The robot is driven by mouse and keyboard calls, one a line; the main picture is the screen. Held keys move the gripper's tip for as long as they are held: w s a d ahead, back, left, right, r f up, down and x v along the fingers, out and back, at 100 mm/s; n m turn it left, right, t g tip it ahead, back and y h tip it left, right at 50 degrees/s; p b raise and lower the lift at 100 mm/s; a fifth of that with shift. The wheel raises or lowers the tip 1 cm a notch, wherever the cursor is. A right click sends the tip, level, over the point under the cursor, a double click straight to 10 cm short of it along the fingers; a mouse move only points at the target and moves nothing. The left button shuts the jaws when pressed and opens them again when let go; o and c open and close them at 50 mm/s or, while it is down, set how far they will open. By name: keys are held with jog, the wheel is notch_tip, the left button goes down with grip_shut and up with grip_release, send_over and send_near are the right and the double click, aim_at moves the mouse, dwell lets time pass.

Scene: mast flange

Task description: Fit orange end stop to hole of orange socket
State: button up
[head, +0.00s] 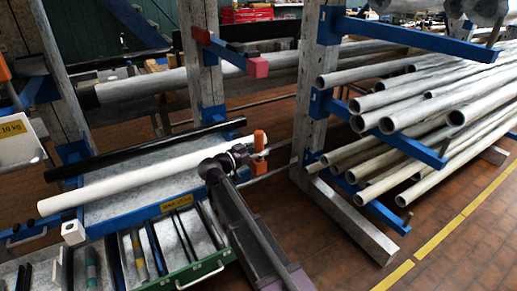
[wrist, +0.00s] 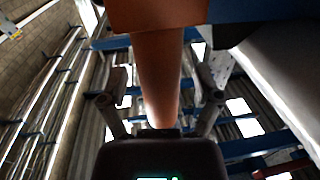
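The orange end stop (head: 260,138) is an upright post near the right end of the white pipe. In the wrist view it is a long orange cylinder (wrist: 157,75) between my fingers. The orange socket (head: 258,166) is below it in the head view; a wide orange block (wrist: 155,15) at the top of the wrist view appears to be this socket. The post meets the block there, but its hole is hidden and I cannot tell how deep the post sits. My gripper (head: 241,154) is beside the post; in the wrist view its fingers (wrist: 162,85) stand apart, with gaps on both sides.
The white pipe (head: 150,173) lies close left of the gripper, with a black pipe (head: 150,147) behind it. A blue rack beam (wrist: 265,10) adjoins the orange block. A wooden post (head: 315,90) and stacked pipes (head: 420,110) stand to the right. A green drawer (head: 190,272) is below.

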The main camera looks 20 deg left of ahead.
jog(key=shift+s+a, duration=0.1)
jog(key=shift+s, duration=0.05)
jog(key=v, duration=1.1)
jog(key=shift+s, duration=0.35)
jog(key=shift+a+f, duration=0.1)
jog(key=shift+a, duration=0.05)
dwell(0.7)
